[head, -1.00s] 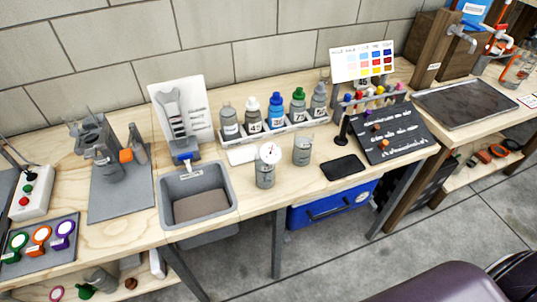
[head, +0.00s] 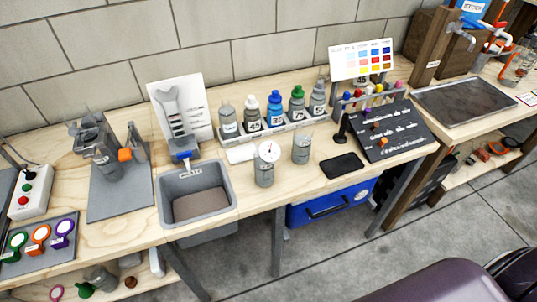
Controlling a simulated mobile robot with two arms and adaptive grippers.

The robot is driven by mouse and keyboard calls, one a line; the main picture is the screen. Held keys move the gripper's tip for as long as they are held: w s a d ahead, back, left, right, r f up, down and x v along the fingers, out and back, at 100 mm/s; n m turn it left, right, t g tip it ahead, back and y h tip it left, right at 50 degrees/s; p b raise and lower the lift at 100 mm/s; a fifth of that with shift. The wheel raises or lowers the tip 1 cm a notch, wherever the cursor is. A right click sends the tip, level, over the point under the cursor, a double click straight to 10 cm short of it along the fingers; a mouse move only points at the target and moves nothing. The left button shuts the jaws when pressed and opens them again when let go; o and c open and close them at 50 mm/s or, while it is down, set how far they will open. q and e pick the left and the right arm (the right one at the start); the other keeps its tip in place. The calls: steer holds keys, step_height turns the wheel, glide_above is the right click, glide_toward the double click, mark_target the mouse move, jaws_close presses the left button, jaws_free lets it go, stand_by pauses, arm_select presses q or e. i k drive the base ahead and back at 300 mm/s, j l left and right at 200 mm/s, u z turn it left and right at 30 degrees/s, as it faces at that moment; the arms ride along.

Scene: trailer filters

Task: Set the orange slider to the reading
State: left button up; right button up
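A dark slanted board (head: 388,131) with rows of white marks stands at the right end of the near bench. Small orange pieces sit on it, one orange slider (head: 376,126) near its upper left and another orange piece (head: 383,141) lower down. A round white dial gauge (head: 269,151) stands at the top of a grey cup (head: 264,173); its reading is too small to make out. A colour chart (head: 362,60) with several coloured squares stands behind the board. Neither of my grippers is in view.
Several bottles (head: 274,108) stand in a white rack behind the gauge. A grey sink (head: 196,194), a second cup (head: 301,149) and a black flat pad (head: 342,165) are on the bench. A blue cooler (head: 331,204) sits below. A purple rounded surface (head: 430,284) fills the bottom right.

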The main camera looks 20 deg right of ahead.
mark_target(384, 140)
steer(key=z, duration=1.55)
